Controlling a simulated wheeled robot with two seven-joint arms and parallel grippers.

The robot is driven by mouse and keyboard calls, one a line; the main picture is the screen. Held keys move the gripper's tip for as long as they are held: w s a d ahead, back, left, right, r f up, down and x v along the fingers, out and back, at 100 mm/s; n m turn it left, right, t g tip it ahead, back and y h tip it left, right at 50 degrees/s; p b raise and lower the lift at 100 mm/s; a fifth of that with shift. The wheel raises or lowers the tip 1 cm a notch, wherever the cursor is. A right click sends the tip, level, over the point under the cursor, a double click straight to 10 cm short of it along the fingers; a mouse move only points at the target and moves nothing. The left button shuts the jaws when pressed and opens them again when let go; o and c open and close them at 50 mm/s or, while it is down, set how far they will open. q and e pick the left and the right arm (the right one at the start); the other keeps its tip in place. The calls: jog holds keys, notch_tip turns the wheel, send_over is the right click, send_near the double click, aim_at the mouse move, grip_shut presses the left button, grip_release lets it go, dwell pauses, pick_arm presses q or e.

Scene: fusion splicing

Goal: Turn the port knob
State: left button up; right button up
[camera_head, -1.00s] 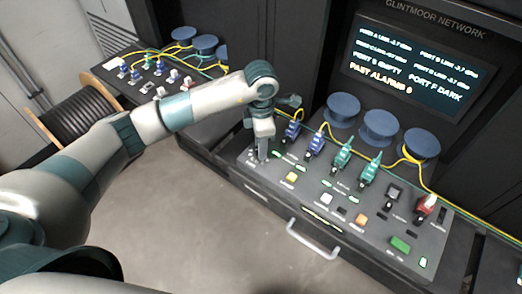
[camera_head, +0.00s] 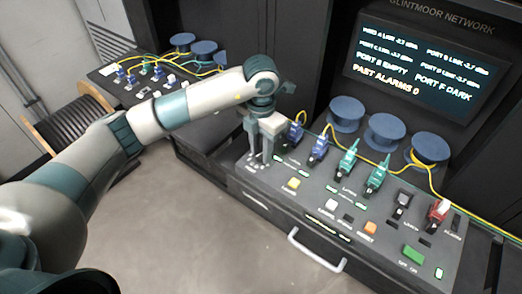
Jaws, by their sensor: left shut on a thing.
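My left gripper (camera_head: 259,158) points down at the left end of the sloped grey port panel (camera_head: 322,221). Its two fingers show side by side, shut on the port knob, with their tips at the panel face. The knob itself is almost wholly hidden between the fingertips. Small light marks show on the panel around the tips. The screen (camera_head: 425,68) above reads port E empty, port F dark and past alarms 0. My right gripper is not in view.
Blue plugs (camera_head: 318,148), green plugs (camera_head: 347,160) and a red plug (camera_head: 437,214) stand along the panel, right of the gripper. Yellow fibres run behind them past blue spools (camera_head: 387,131). A yellow button (camera_head: 293,184) and a front handle (camera_head: 315,250) are nearby. A cable drum (camera_head: 68,122) stands left.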

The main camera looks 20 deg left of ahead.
aim_at(261, 153)
pick_arm(q)
jog(key=shift+r, duration=0.1)
jog(key=o, duration=1.1)
jog(key=shift+r, duration=0.35)
jog(key=shift+r+b, duration=2.15)
jog(key=shift+r, duration=6.15)
